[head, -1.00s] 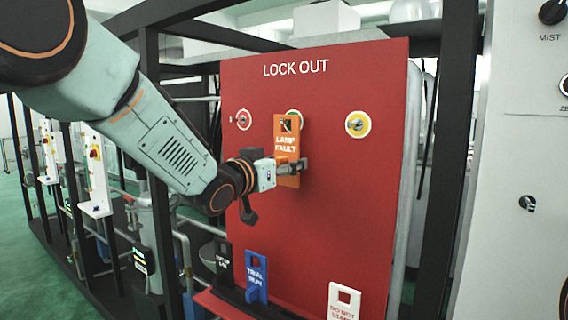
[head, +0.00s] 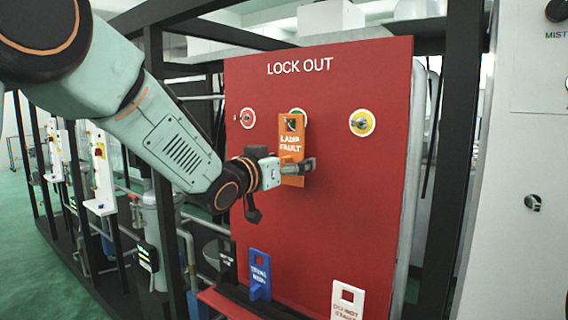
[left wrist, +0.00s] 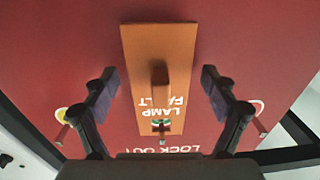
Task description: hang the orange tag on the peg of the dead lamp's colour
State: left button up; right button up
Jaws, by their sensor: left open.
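The orange tag (head: 291,148), lettered LAMP FAULT, is upright on the red LOCK OUT board in front of the middle peg, which has a green ring (head: 297,111). The peg shows through the tag's square hole in the left wrist view (left wrist: 161,126); how deep it sits is unclear. My left gripper (head: 300,166) is open, with its fingers apart on either side of the tag (left wrist: 160,50) and its raised grip. A red-ringed peg (head: 247,118) is to the left and a yellow-ringed peg (head: 362,122) to the right. I cannot identify the dead lamp. My right gripper is out of view.
Below, a rack (head: 235,302) holds a black tag (head: 227,262), a blue tag (head: 259,275) and a white tag (head: 347,300). Black frame posts flank the red board (head: 350,200). A pale panel with knobs (head: 510,160) stands at the right.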

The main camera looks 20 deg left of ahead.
pick_arm(q)
jog(key=v, duration=1.2)
jog(key=shift+r, duration=0.1)
jog(key=x, duration=1)
jog(key=shift+w, duration=0.15)
jog(key=shift+w+d, duration=0.2)
jog(key=shift+w, duration=0.6)
jog(key=shift+r, duration=0.1)
jog(key=shift+s, duration=0.25)
